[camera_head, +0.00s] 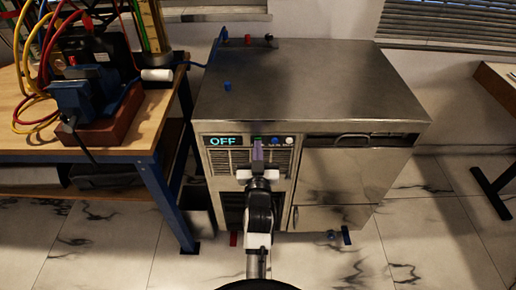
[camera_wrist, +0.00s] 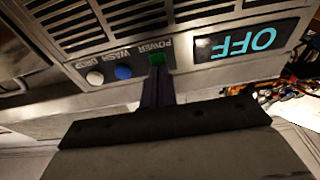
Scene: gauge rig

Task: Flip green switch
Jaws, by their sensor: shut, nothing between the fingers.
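The green switch (camera_wrist: 157,60) sits on the front panel of a steel machine, under the label POWER in the wrist view. It also shows as a small green spot in the head view (camera_head: 258,139). My gripper (camera_wrist: 157,72) is shut and empty, with its fingertips at the green switch, covering part of it. I cannot tell whether they touch it. In the head view my gripper (camera_head: 257,150) points at the panel just below the switch. The display (camera_head: 223,141) beside the switch reads OFF in cyan letters.
A blue button (camera_wrist: 123,72) and a white button (camera_wrist: 95,77) sit in the same row, close to the green switch. A workbench (camera_head: 120,145) with a vise and cables stands at left.

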